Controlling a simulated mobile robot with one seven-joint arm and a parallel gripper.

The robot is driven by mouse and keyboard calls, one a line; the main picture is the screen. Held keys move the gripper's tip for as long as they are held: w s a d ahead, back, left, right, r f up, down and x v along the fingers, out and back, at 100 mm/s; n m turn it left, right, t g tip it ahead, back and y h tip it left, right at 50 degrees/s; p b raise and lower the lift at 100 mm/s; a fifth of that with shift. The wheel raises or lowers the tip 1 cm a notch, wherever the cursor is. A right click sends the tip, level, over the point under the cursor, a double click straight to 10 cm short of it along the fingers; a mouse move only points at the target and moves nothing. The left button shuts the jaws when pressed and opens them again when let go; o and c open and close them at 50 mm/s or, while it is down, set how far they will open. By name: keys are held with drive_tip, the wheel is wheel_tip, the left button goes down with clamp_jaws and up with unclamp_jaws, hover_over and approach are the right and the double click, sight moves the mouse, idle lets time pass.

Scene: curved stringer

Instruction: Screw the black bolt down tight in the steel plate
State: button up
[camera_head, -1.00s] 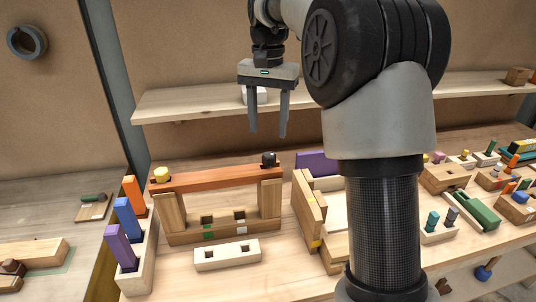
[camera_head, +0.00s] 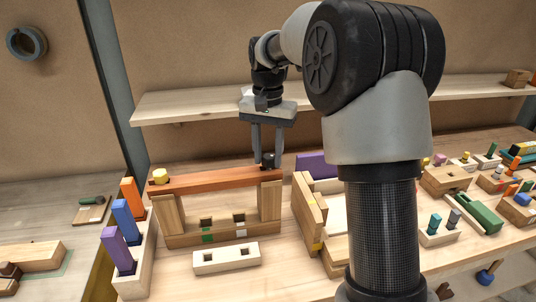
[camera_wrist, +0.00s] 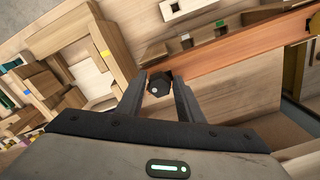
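The black bolt (camera_head: 267,160) stands at the right end of a reddish-brown bar (camera_head: 215,179); the bar looks like wood, not steel. A yellow bolt (camera_head: 160,176) is at its left end. My gripper (camera_head: 268,163) points down over the right end, its fingers at either side of the black bolt. In the wrist view the black bolt's head (camera_wrist: 159,86) lies between the fingertips of my gripper (camera_wrist: 163,80), which are apart, with a gap visible beside the head. Whether one finger touches it I cannot tell. The bolt's shank is hidden.
Wooden posts (camera_head: 269,203) hold up the bar. A pale block with two holes (camera_head: 226,258) lies in front. A rack with purple, blue and orange pieces (camera_head: 133,270) stands left. A wooden tray (camera_head: 309,209) is close on the right. A shelf (camera_head: 190,104) runs behind.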

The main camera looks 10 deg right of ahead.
clamp_jaws()
drive_tip(key=m+p, duration=0.1)
drive_tip(key=m, duration=0.3)
drive_tip(key=shift+w+a+p, duration=0.1)
drive_tip(key=shift+a+p, duration=0.05)
drive_tip(key=shift+p, duration=0.25)
drive_tip(key=m, duration=0.4)
drive_tip(key=shift+w+f+p, duration=0.1)
drive_tip(key=shift+f+p, duration=0.2)
drive_tip(key=shift+p, duration=0.05)
drive_tip(key=shift+r+m+p, duration=0.1)
drive_tip(key=shift+m+p, duration=0.35)
drive_tip(key=shift+m, duration=0.25)
drive_tip(key=m+p, duration=0.1)
drive_tip(key=m, duration=0.2)
drive_tip(key=shift+w+m+p, duration=0.1)
drive_tip(key=shift+m+p, duration=0.2)
drive_tip(key=shift+m, duration=0.1)
drive_tip(key=m, duration=0.3)
drive_tip(key=shift+w+f+p, duration=0.1)
drive_tip(key=shift+f+p, duration=0.2)
drive_tip(key=shift+f, duration=0.1)
